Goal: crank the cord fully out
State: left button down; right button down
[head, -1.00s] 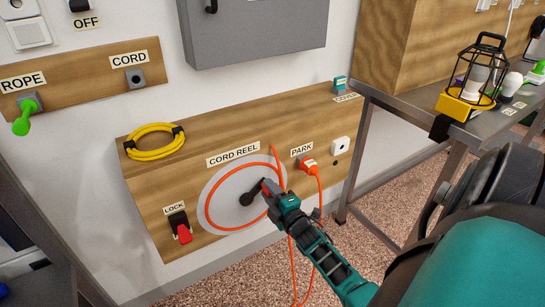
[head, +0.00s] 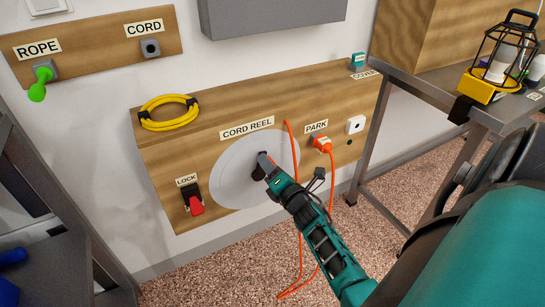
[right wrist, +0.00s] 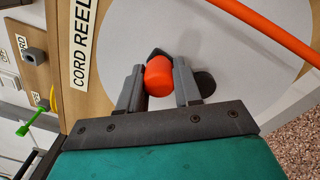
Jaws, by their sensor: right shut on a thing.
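The cord reel (head: 225,182) is a pale round disc on the front of a wooden box, with no orange loop around it in the head view. Its dark crank (head: 258,167) stands out from the disc. My right gripper (head: 267,164) is shut on the crank's red knob (right wrist: 159,76), which sits between the fingers in the right wrist view. The orange cord (head: 290,140) runs past the reel's right side, hangs to the floor and leads up to an orange plug (head: 322,145) under the PARK label. My left gripper is not in view.
A red lock lever (head: 195,205) is at the reel's lower left. A coiled yellow cord (head: 168,113) lies on the box top. A green-handled rope knob (head: 40,85) is on the upper left board. A steel table (head: 480,115) with a caged lamp stands at the right.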

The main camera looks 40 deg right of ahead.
jog(key=shift+w+a+r+n, duration=0.1)
jog(key=shift+r+n, duration=0.1)
jog(key=shift+n, duration=0.1)
jog(key=c, duration=1.2)
grip_release()
jog(key=o, duration=0.4)
jog(key=shift+f, duration=0.15)
